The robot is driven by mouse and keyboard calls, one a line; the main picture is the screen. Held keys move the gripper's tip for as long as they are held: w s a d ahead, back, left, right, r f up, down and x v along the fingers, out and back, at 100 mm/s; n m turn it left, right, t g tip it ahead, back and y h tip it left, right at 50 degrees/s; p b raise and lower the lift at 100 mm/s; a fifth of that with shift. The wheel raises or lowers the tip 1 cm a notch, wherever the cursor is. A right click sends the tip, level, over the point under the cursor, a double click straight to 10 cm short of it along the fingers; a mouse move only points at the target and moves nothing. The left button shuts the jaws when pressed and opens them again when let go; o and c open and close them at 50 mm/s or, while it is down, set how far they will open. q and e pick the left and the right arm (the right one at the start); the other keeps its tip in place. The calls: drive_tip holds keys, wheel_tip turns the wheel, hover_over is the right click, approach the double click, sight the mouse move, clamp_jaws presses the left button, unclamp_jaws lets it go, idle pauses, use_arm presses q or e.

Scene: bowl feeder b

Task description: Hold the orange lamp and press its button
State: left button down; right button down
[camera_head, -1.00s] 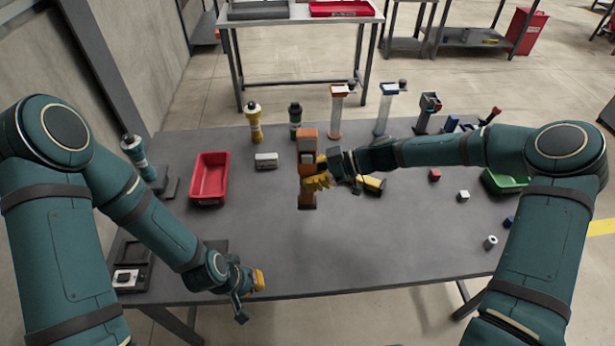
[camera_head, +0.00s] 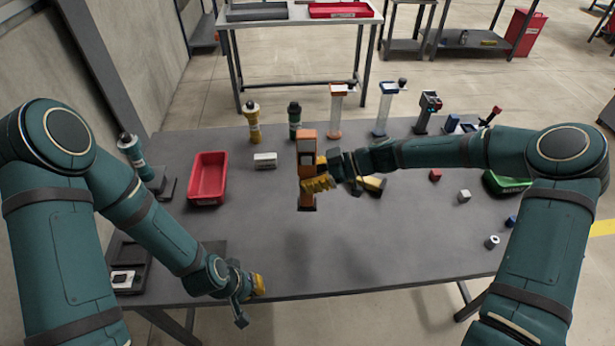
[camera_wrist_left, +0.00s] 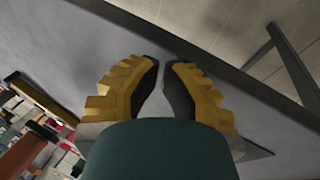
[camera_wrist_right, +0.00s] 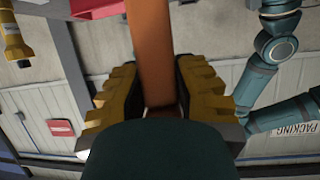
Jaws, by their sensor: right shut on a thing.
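The orange lamp (camera_head: 307,150) stands upright in the middle of the head view, with a dark lower end. My right gripper (camera_head: 318,183) is shut on its body from the right. In the right wrist view the lamp's orange body (camera_wrist_right: 151,50) sits between the two yellow fingers (camera_wrist_right: 160,95). I cannot tell whether its lower end touches the table, and I cannot make out its button. My left gripper (camera_head: 258,285) is empty at the table's front edge on the left. In the left wrist view its fingers (camera_wrist_left: 161,75) are apart with a gap between them.
A red bin (camera_head: 208,180) and a small white box (camera_head: 265,161) lie left of the lamp. A yellow-and-black object (camera_head: 373,185) lies behind my right gripper. Several bottles and dispensers line the back edge. A dark tray (camera_head: 130,262) is at front left. The table's front middle is clear.

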use_arm(q)
drive_tip(key=shift+s+f+b, duration=0.15)
drive_tip(key=shift+f+b, duration=0.4)
drive_tip(key=shift+f, duration=0.05)
use_arm(e)
drive_tip(key=shift+f, duration=0.5)
